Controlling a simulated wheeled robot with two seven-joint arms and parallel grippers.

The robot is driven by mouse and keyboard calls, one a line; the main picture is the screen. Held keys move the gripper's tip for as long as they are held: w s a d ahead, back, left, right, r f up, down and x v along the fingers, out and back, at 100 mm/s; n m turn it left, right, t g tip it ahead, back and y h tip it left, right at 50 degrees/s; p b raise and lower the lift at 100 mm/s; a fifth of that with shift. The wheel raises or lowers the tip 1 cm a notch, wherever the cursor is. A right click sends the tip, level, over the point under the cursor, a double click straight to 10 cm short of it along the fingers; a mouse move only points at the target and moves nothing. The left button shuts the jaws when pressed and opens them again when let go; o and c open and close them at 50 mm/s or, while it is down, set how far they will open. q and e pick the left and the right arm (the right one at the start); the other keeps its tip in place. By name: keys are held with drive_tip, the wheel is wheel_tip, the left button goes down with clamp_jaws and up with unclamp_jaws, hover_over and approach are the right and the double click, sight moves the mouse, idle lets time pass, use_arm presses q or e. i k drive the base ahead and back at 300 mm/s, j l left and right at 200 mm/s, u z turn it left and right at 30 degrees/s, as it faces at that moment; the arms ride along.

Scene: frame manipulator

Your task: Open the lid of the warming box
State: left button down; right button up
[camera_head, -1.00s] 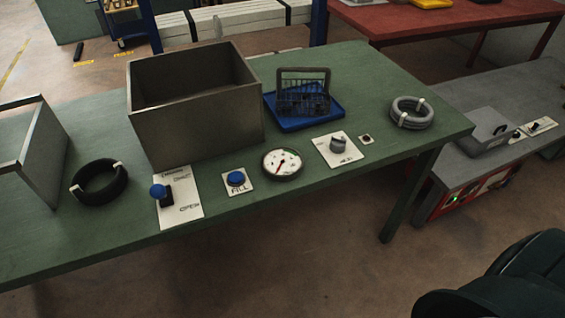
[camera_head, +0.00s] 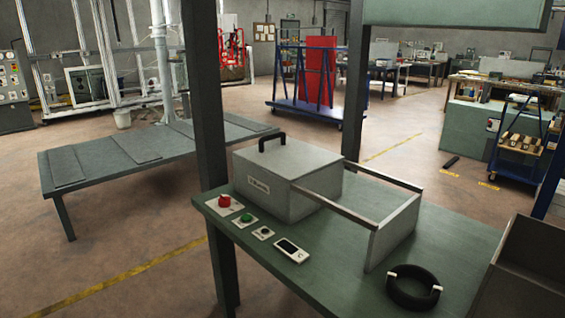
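A light grey metal box (camera_head: 289,187) with a shut lid stands on the green table, left of the middle of the view. A black handle (camera_head: 272,141) stands up on top of its lid. A small white label (camera_head: 257,187) is on its front, and I cannot read it surely. I cannot tell for certain that this is the warming box. Neither of my grippers is in view.
The green table (camera_head: 450,232) holds a red button (camera_head: 225,201), a green button (camera_head: 244,220), a small display (camera_head: 291,250), an open rail frame (camera_head: 393,231), a black ring (camera_head: 413,288) and an open box (camera_head: 525,275). A dark post (camera_head: 204,95) rises beside the lidded box.

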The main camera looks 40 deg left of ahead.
sight(288, 158)
drive_tip(key=u, duration=1.15)
drive_tip(key=i+j+z, duration=0.35)
drive_tip(key=j, duration=0.35)
drive_tip(key=i+j+z, duration=0.3)
drive_tip(key=j, duration=0.45)
drive_tip(key=i+j+z, duration=0.2)
drive_tip(key=j, duration=0.25)
